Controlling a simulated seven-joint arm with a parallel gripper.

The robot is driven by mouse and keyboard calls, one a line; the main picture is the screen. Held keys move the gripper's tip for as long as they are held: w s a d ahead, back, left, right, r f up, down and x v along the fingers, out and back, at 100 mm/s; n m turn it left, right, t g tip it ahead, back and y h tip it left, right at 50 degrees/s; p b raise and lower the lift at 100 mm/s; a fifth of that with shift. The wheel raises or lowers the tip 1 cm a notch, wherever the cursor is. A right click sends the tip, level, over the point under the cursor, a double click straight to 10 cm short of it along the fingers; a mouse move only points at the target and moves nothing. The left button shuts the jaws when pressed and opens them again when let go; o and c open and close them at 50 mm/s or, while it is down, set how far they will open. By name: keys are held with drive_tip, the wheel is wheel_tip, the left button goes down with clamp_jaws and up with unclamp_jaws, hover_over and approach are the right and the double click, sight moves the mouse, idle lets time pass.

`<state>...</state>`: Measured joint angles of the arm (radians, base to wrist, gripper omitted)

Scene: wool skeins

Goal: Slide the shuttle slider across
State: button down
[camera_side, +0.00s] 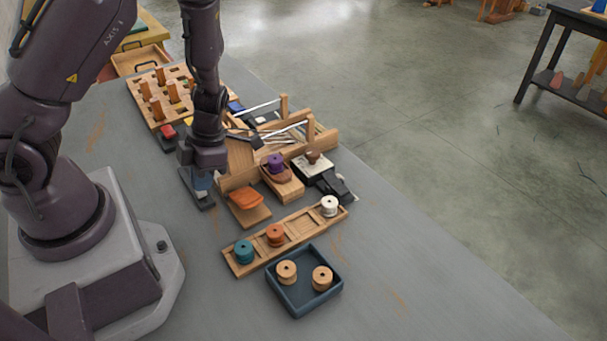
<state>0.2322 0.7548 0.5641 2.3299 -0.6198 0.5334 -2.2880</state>
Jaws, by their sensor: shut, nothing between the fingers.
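My gripper (203,182) points down at the left side of the work area, its fingers small and partly lost against a dark, narrow base (205,205) below them. A bluish part shows at the fingertips, and I cannot tell whether the fingers touch it. I cannot be sure which piece is the shuttle slider. A wooden shuttle-like block (291,189) with a purple spool (276,162) on it lies to the right of my gripper, clearly apart from it. My gripper is shut and holds nothing.
An orange pad on a wooden block (252,216) lies close right of my gripper. A spool rack (303,228), a blue tray (307,309) with two spools, a pegboard (146,111) and a wooden frame (326,141) crowd around. The grey table (400,300) is clear at front right.

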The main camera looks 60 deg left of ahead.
sight(208, 202)
drive_tip(key=shift+f, duration=0.1)
idle(0.5)
drive_tip(key=shift+f, duration=1)
drive_tip(key=shift+a, duration=0.4)
drive_tip(key=shift+d, duration=0.2)
drive_tip(key=shift+w+r, duration=0.1)
drive_tip(key=shift+r, duration=0.15)
wheel_tip(208, 202, up, 8)
drive_tip(key=shift+f, duration=0.2)
idle(0.5)
